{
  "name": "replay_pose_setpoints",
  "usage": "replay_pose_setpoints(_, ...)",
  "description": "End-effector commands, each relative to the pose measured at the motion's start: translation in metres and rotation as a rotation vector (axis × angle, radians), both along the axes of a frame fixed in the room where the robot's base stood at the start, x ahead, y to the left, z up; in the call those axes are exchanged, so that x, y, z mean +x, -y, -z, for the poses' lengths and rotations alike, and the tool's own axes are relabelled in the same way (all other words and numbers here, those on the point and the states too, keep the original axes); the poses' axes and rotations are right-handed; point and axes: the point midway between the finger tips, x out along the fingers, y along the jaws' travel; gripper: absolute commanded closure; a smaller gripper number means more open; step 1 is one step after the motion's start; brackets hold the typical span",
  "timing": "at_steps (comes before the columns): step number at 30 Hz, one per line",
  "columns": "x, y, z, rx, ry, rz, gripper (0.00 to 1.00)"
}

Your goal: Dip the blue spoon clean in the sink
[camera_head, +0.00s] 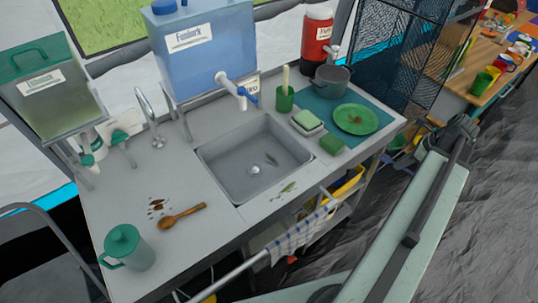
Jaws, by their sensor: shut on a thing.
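The sink (217,168) is a grey metal basin set into the middle of the counter. A small greenish-brown thing (272,160) lies in it; I cannot tell what it is. I cannot make out a blue spoon anywhere in this view. The only spoon I see clearly is a brown wooden one (182,215) on the counter, left of the sink and beside dark brown stains (157,206). My pale green arm crosses the right side of the view, with its links over the floor and in front of the counter's right end. My gripper does not show.
A blue water container (205,55) with a tap stands behind the sink. A teal jug (128,247) stands front left. A towel (300,236) hangs on the front rail.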

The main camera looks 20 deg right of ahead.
Motion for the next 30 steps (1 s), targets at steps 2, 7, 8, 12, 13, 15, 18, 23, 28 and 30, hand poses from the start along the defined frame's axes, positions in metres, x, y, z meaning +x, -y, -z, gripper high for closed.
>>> replay_pose_setpoints(2,0.0,0.0,-0.013,0.0,0.0,0.0,1.0)
replay_pose_setpoints(7,0.0,0.0,-0.028,0.0,0.0,0.0,1.0)
replay_pose_setpoints(8,0.0,0.0,-0.031,0.0,0.0,0.0,1.0)
replay_pose_setpoints(12,0.0,0.0,-0.044,0.0,0.0,0.0,1.0)
replay_pose_setpoints(13,0.0,0.0,-0.047,0.0,0.0,0.0,1.0)
replay_pose_setpoints(15,0.0,0.0,-0.053,0.0,0.0,0.0,1.0)
replay_pose_setpoints(18,0.0,0.0,-0.062,0.0,0.0,0.0,1.0)
replay_pose_setpoints(23,0.0,0.0,-0.077,0.0,0.0,0.0,1.0)
replay_pose_setpoints(28,0.0,0.0,-0.084,0.0,0.0,0.0,1.0)
replay_pose_setpoints(30,0.0,0.0,-0.082,0.0,0.0,0.0,1.0)
